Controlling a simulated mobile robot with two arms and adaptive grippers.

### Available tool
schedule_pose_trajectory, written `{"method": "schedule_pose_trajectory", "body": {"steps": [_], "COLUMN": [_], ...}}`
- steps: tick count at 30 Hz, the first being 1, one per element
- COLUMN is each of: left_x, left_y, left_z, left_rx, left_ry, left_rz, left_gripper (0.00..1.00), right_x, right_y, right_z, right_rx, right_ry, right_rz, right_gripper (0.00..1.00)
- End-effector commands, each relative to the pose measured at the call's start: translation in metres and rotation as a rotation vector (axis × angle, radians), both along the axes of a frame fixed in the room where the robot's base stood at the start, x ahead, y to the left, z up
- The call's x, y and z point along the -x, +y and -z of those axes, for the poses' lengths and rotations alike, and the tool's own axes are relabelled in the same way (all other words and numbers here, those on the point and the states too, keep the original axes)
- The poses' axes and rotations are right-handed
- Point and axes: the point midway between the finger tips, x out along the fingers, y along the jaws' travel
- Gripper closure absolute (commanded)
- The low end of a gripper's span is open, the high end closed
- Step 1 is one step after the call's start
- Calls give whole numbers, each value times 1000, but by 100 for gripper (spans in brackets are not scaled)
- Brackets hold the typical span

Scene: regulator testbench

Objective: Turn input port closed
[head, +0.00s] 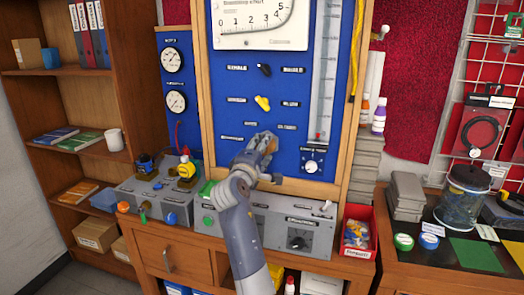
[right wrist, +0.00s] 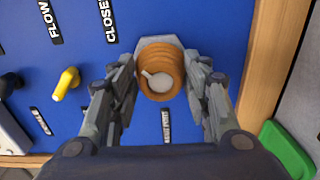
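A brass-orange round knob (right wrist: 160,72) with a white pointer mark sits on a grey hexagonal base on the blue panel (head: 215,90). My right gripper (right wrist: 163,80) has one finger on each side of this knob, with narrow gaps showing. In the head view my right gripper (head: 262,143) is at the lower part of the panel and mostly hides the knob. A label reading "CLOSED" (right wrist: 107,20) is close by, and another below the knob (right wrist: 166,125) is too small to read. My left gripper is in neither view.
A yellow lever (head: 263,103) and a black lever (head: 264,70) are above the gripper on the panel. A grey control box (head: 290,225) stands below. A small dial (head: 312,167) is to the right. A wooden frame (right wrist: 270,60) edges the panel.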

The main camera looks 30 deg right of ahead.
Motion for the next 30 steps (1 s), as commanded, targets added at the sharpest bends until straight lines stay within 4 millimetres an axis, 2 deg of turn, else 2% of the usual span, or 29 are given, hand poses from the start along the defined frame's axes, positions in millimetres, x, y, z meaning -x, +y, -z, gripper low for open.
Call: {"method": "schedule_pose_trajectory", "body": {"steps": [1, 2, 3, 14, 24, 30], "left_x": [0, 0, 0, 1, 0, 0], "left_y": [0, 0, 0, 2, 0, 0], "left_z": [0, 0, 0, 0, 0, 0], "left_rx": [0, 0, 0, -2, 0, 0], "left_ry": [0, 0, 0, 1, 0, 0], "left_rz": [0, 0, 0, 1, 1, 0], "left_gripper": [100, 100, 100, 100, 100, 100], "right_x": [0, 0, 0, 2, 35, 47], "right_y": [0, 0, 0, 3, 42, 55], "right_z": [-6, -6, -5, -2, -1, -1], "right_rx": [6, 6, 6, 3, 1, 3], "right_ry": [-10, -10, -9, -1, -3, -3], "right_rz": [-2, -1, -1, -1, -2, 0], "right_gripper": [44, 37, 36, 36, 36, 36]}}
